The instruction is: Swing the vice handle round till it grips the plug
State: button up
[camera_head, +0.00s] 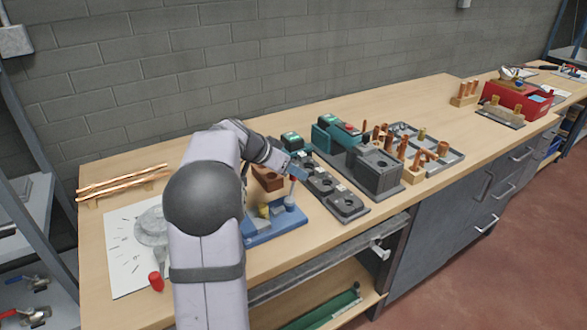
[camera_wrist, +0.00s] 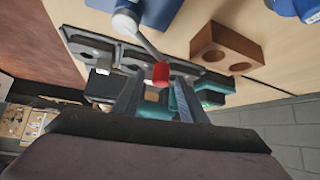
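The blue vice (camera_head: 277,229) sits near the bench's front edge, partly hidden by my arm. A small yellow plug (camera_head: 264,210) shows at its jaws; I cannot tell whether they touch it. The vice handle is a grey rod (camera_wrist: 143,42) with a red knob (camera_wrist: 161,72), and the knob (camera_head: 292,179) also shows above the vice in the head view. My gripper (camera_wrist: 158,82) points at the knob, its two fingers apart on either side of it. I see no clear contact. In the head view my gripper (camera_head: 299,172) is at the knob, its fingers hard to make out.
A brown block with two holes (camera_wrist: 226,48) stands close by, behind the vice. Dark fixtures (camera_head: 335,195) and a grey machine block (camera_head: 376,173) stand to the right.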

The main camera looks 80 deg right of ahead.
jog(key=shift+s+d+f, duration=0.15)
jog(key=shift+d+f, duration=0.1)
jog(key=shift+f, duration=0.1)
grip_shut()
